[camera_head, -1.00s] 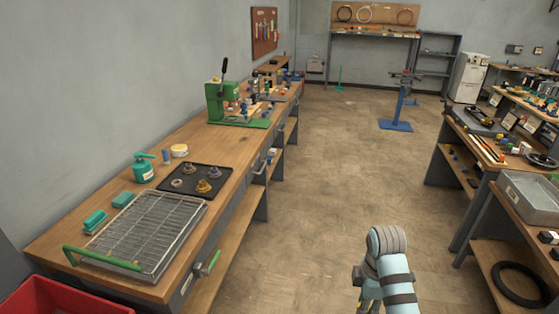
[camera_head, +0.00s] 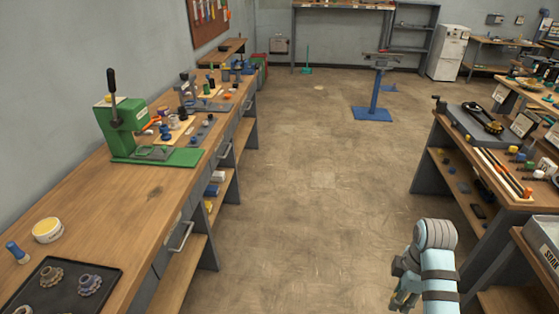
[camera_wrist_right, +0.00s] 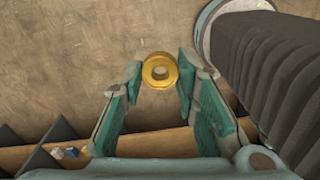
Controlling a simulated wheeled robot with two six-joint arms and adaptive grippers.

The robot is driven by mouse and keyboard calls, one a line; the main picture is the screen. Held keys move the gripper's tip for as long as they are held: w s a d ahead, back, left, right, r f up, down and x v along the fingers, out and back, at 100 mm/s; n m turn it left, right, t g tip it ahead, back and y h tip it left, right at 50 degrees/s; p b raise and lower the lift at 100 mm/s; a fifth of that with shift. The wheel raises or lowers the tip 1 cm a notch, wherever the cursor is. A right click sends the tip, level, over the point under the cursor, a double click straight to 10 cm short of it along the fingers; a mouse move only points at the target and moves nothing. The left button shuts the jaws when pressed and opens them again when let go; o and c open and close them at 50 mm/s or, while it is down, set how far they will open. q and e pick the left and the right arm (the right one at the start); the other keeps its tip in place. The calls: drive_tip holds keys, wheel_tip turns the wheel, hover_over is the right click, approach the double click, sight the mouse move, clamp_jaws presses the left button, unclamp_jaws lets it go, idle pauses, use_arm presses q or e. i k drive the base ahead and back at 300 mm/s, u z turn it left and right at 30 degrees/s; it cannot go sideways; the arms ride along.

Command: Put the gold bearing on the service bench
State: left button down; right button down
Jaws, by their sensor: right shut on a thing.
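The gold bearing (camera_wrist_right: 160,65) is a ring with a hole in its middle, held between the fingertips in the right wrist view. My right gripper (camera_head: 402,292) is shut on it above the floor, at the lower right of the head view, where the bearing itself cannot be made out. My left gripper is not in view. A long wooden bench (camera_head: 120,205) runs along the left wall. Other benches stand on the right and at the back. I cannot tell which one is the service bench.
A blue stand (camera_head: 375,95) is on the floor ahead. The right bench (camera_head: 480,165) carries several tools.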

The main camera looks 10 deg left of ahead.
sight(131, 207)
drive_tip(key=u, duration=0.75)
drive_tip(key=i, duration=1.5)
drive_tip(key=u, duration=1.25)
